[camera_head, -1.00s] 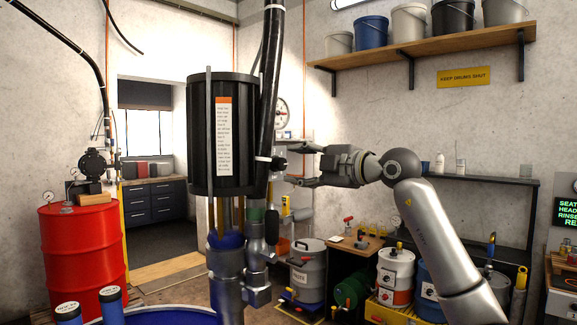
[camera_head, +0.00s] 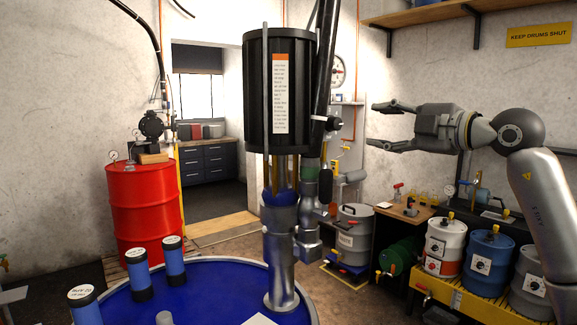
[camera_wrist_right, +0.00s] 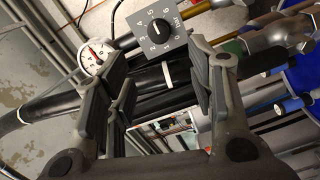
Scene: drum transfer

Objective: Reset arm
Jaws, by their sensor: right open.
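My right gripper (camera_head: 376,126) is open and empty in the head view, to the right of the black pump motor (camera_head: 256,95) and apart from it. Its arm comes in from the right. The right wrist view shows the spread fingers (camera_wrist_right: 160,100) with nothing held between them. Beyond them are a numbered dial box (camera_wrist_right: 160,27), a black hose (camera_wrist_right: 50,104) and a round gauge (camera_wrist_right: 96,56). The pump's metal tube (camera_head: 281,250) stands upright on the blue drum lid (camera_head: 205,295). My left gripper is not in view.
A red drum (camera_head: 145,210) stands at the left. Several blue cylinders (camera_head: 135,272) stand on the blue lid. Small drums (camera_head: 490,262) sit on a yellow stand at the right. A grey bin (camera_head: 355,235) is behind the pump. A shelf (camera_head: 440,15) hangs above the arm.

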